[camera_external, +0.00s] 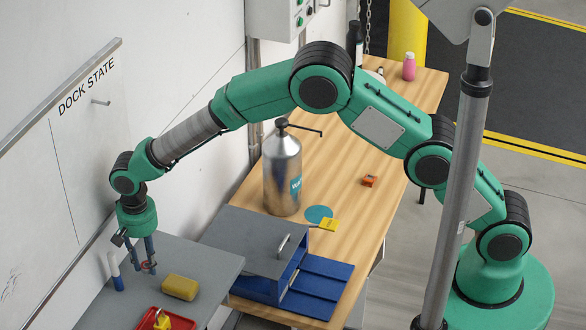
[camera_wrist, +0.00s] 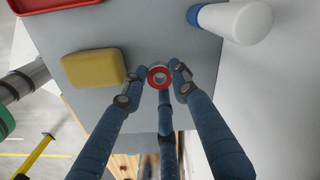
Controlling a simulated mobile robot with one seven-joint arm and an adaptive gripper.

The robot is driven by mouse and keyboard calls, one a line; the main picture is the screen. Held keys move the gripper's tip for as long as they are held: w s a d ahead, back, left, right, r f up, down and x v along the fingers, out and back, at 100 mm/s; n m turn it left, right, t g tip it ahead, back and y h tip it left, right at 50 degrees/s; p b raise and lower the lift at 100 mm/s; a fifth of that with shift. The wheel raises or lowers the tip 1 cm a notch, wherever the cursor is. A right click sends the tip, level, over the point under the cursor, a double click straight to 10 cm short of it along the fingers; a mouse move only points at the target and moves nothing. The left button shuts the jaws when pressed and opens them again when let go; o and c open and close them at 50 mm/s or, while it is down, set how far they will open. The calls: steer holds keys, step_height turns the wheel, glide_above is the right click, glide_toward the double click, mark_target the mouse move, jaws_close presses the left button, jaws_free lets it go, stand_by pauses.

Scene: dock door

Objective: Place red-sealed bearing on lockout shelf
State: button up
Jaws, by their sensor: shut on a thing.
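The red-sealed bearing (camera_external: 149,265) is a small ring with a red face and a pale centre. It also shows in the wrist view (camera_wrist: 159,76), between the tips of my blue-grey fingers. My gripper (camera_external: 144,264) points down and is shut on the bearing, low over the grey shelf (camera_external: 205,260) by the wall. I cannot tell whether the bearing touches the shelf surface. The grey surface (camera_wrist: 140,28) fills the background behind the bearing in the wrist view. No label on this shelf is readable.
A yellow block (camera_external: 180,287), a red tray (camera_external: 147,318) with a yellow item, and a white-and-blue marker (camera_external: 115,271) are near my gripper. The wooden bench (camera_external: 345,210) holds a metal pump bottle (camera_external: 282,175) and a grey-lidded blue box (camera_external: 255,240). The wall is close at left.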

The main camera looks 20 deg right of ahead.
mark_target(150, 277)
steer(key=shift+f, duration=1.4)
steer(key=shift+f, duration=0.1)
steer(key=o, duration=1.1)
steer(key=shift+o, duration=0.2)
step_height(150, 277, up, 12)
